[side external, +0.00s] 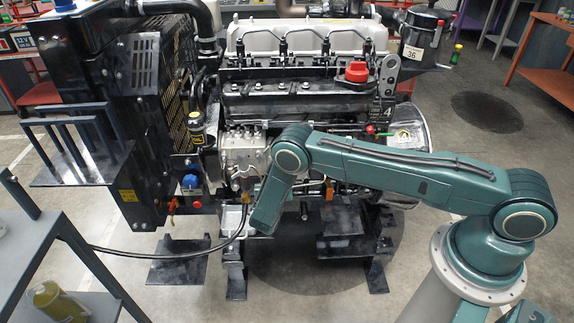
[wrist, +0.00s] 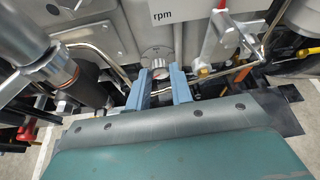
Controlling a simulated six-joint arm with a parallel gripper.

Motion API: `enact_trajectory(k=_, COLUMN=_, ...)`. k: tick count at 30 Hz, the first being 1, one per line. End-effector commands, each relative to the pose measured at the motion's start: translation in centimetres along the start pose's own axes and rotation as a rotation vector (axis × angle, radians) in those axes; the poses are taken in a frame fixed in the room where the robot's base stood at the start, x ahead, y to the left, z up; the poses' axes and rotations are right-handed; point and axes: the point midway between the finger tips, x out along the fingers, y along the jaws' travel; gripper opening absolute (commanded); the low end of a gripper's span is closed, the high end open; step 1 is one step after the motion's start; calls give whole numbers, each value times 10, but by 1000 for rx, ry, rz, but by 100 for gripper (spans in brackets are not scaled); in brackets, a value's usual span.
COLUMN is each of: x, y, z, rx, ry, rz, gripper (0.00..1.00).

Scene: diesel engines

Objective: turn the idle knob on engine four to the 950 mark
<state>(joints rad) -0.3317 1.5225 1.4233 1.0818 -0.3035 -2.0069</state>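The engine (side external: 300,98) stands on black feet in the middle of the side view. In the wrist view a small round silver knob (wrist: 156,55) sits on the grey housing below an "rpm" label (wrist: 163,15). A small round reddish-and-white face shows just below it. My gripper (wrist: 160,74) has two blue fingers, apart, with their tips just in front of the knob, one to each side. Whether they touch it I cannot tell. No 950 mark is readable. In the side view my wrist is low at the engine's front, and the fingers and knob cannot be made out.
A metal lever (wrist: 226,38) stands close to the right of my fingers. A thick cylinder and pipe fitting (wrist: 62,72) are at the left. A black hose (side external: 165,251) runs low across the front. A grey cart (side external: 40,258) stands front left.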

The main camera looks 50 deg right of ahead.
Motion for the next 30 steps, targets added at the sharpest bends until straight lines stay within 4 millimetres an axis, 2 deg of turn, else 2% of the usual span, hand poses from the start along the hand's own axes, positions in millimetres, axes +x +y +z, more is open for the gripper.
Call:
enact_trajectory(k=14, x=0, y=-2, z=0, rx=62, ry=1, rz=24, gripper=0)
enact_trajectory(k=30, x=1, y=-6, z=-2, rx=432, ry=1, rz=178, gripper=0)
